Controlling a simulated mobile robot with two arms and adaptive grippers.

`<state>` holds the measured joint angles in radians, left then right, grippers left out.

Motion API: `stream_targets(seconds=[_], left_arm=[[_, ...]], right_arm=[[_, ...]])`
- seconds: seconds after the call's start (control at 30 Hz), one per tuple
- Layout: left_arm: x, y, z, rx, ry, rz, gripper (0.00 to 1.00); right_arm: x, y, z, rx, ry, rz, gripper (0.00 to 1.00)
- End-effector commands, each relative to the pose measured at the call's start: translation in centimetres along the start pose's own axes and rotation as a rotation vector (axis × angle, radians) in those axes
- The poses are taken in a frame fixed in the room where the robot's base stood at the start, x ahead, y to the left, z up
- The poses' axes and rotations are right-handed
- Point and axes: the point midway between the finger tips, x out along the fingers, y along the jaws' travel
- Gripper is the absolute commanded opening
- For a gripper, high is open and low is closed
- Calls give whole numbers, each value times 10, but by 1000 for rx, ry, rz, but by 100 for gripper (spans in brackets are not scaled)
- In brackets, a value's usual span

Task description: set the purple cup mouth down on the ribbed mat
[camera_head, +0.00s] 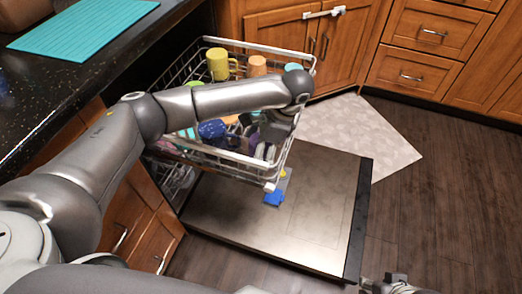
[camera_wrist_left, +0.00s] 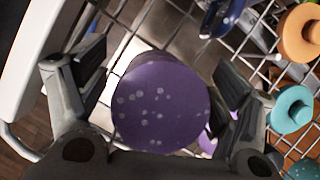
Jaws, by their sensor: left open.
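The purple cup (camera_wrist_left: 160,105) fills the middle of the left wrist view, its round, pale-spotted end facing the camera. It is in the dishwasher rack; I cannot see its mouth. My left gripper (camera_wrist_left: 162,88) is open, with one finger on each side of the cup. In the head view my left gripper (camera_head: 267,148) reaches down into the front right of the rack and hides most of the cup. The teal ribbed mat (camera_head: 85,27) lies bare on the dark counter at upper left. Part of my right gripper (camera_head: 393,285) shows at the bottom edge; its fingers are unclear.
The wire rack (camera_head: 225,162) holds a yellow mug (camera_head: 218,64), an orange cup (camera_head: 257,66), a teal cup and blue items close by. The open dishwasher door (camera_head: 320,215) lies below. The counter edge stands left of the rack. Open floor lies at right.

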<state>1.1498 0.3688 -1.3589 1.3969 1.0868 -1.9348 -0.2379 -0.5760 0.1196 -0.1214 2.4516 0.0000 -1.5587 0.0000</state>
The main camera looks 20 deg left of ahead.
Motion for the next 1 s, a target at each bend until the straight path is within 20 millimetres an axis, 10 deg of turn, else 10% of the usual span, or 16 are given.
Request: stream_targets(seconds=[0.37,0.73,1.0], left_arm=[[10,0,0,1,0,-1,84],[10,0,0,0,0,-1,37],[9,0,0,0,0,-1,34]], right_arm=[[-6,0,1,0,2,1,40],[-6,0,1,0,2,1,40],[-6,0,1,0,2,1,40]])
